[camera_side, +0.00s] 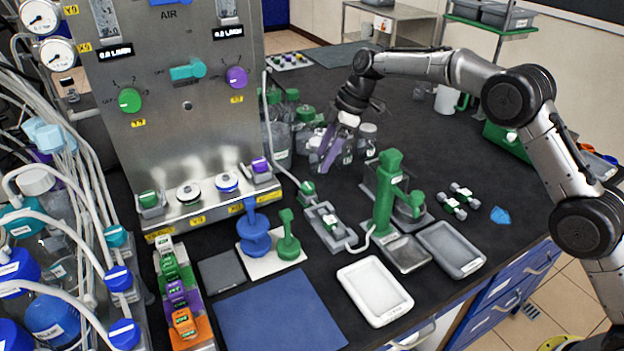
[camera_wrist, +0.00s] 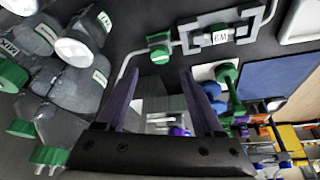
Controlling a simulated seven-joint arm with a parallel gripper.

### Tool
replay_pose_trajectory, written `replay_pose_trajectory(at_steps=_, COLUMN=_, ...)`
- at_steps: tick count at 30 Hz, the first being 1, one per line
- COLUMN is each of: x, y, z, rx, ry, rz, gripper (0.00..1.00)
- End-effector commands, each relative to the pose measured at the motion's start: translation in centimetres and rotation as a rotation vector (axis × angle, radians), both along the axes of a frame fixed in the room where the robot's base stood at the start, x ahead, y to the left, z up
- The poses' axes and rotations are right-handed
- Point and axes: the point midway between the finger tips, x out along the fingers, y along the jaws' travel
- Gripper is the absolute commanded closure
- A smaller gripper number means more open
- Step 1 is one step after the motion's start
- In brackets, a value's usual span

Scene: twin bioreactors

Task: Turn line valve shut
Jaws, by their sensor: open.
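The line valve, a small green-topped valve (camera_side: 307,189), sits on the white tube (camera_side: 284,174) running from the steel panel to a grey labelled block (camera_side: 326,221). In the wrist view the valve (camera_wrist: 160,51) lies just beyond my fingertips, between them and apart from both. I cannot tell its handle's exact setting. My gripper (camera_side: 333,146) is open and empty, above the bench behind the valve, near the bottles. Its two purple fingers show spread in the wrist view (camera_wrist: 160,75).
Clear bottles with green and white caps (camera_wrist: 75,85) stand close beside my gripper. A green stand (camera_side: 388,190), a blue-and-green pair of pieces on a white plate (camera_side: 270,262) and a white tray (camera_side: 375,290) stand nearer the front. The steel panel (camera_side: 180,120) rises at left.

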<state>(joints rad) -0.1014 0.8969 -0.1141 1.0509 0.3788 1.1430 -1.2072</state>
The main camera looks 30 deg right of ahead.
Motion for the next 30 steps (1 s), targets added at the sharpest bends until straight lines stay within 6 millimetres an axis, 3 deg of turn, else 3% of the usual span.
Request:
replay_pose_trajectory(at_steps=6, x=0.6, y=1.6, z=-4.0, rx=0.001, ry=0.003, rz=0.0, gripper=0.31)
replay_pose_trajectory(at_steps=12, x=1.0, y=2.5, z=-6.5, rx=0.001, ry=0.002, rz=0.001, gripper=0.31)
replay_pose_trajectory(at_steps=26, x=1.2, y=2.9, z=-7.4, rx=0.001, ry=-0.001, rz=0.0, gripper=0.31)
replay_pose_trajectory(at_steps=30, x=1.2, y=2.9, z=-7.4, rx=0.001, ry=-0.001, rz=-0.001, gripper=0.56)
